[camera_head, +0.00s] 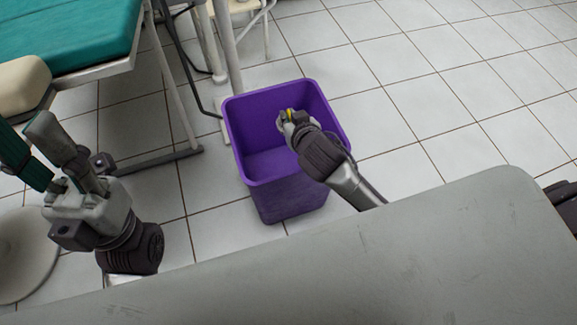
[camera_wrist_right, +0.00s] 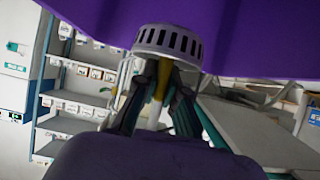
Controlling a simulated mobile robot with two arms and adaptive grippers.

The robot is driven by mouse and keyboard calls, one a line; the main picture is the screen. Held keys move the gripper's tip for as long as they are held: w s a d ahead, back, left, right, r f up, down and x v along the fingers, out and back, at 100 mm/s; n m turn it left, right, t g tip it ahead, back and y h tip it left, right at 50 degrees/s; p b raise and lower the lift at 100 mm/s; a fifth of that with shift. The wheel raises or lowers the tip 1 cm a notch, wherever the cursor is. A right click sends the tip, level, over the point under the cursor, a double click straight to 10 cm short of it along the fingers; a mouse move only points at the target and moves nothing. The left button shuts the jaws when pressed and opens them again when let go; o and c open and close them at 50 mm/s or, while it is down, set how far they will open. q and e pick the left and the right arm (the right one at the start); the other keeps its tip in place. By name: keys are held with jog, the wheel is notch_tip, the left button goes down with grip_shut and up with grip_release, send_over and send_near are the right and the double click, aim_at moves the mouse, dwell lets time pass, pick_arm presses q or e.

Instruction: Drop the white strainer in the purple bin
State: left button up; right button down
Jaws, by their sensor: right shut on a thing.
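The purple bin (camera_head: 277,197) stands on the tiled floor beyond the table edge, open at the top. My right gripper (camera_head: 287,118) is over the bin's opening. In the right wrist view the white strainer (camera_wrist_right: 168,43), a slotted round cap, is at the fingertips of the right gripper (camera_wrist_right: 160,78), which is shut on it. A yellow part shows between the fingers. The purple bin wall (camera_wrist_right: 255,35) fills the top of that view. In the head view the strainer is mostly hidden by the gripper. My left gripper (camera_head: 28,135) is open and empty at the left.
A grey table (camera_head: 420,255) fills the front. A teal dental chair (camera_head: 65,35) with metal legs stands at the back left, near the bin. A white round base (camera_head: 22,255) is at the far left. The floor right of the bin is clear.

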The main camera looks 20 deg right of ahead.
jog(key=shift+f, duration=0.45)
jog(key=c, duration=1.2)
grip_release()
jog(key=v, duration=1.2)
